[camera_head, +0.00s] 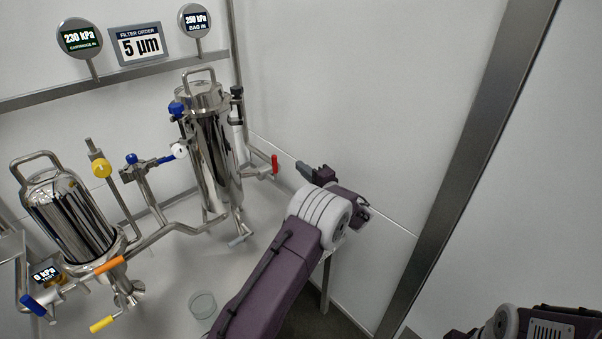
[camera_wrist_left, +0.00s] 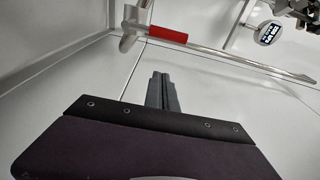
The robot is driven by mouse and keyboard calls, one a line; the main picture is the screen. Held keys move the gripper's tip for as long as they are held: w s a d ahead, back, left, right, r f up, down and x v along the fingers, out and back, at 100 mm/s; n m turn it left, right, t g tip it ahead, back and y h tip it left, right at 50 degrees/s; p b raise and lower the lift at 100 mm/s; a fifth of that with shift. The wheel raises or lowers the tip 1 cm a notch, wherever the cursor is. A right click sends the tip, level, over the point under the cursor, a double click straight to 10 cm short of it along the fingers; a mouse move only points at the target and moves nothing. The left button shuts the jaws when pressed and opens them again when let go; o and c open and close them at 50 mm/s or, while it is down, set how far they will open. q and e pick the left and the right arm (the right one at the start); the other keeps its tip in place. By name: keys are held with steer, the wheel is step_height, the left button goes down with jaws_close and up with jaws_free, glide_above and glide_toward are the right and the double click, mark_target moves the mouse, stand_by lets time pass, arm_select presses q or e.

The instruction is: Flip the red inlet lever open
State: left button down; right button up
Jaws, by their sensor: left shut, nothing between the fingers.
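The red lever (camera_head: 275,165) sits on the end of a steel pipe near the base of the right steel tank (camera_head: 213,150), by the back wall. Its handle stands across the pipe's line in the head view. The red handle (camera_wrist_left: 168,35) also shows in the left wrist view, above and apart from the fingertips. My left gripper (camera_head: 304,170) is shut and empty, just right of the lever with a small gap between them. Its grey closed fingers (camera_wrist_left: 161,84) point toward the pipe area in the wrist view. Part of my right arm shows at the bottom right; its fingers are out of sight.
A left tank (camera_head: 68,215) has orange (camera_head: 110,265), blue (camera_head: 34,305) and yellow (camera_head: 102,324) handles. A glass dish (camera_head: 202,304) lies on the table. Gauges and a filter order sign (camera_head: 140,44) are above. The wall right of my left gripper is bare.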

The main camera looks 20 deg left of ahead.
arm_select(q)
steer(key=a+b, duration=0.2)
steer(key=a, duration=0.4)
steer(key=shift+s+a, duration=0.2)
steer(key=shift+s, duration=0.15)
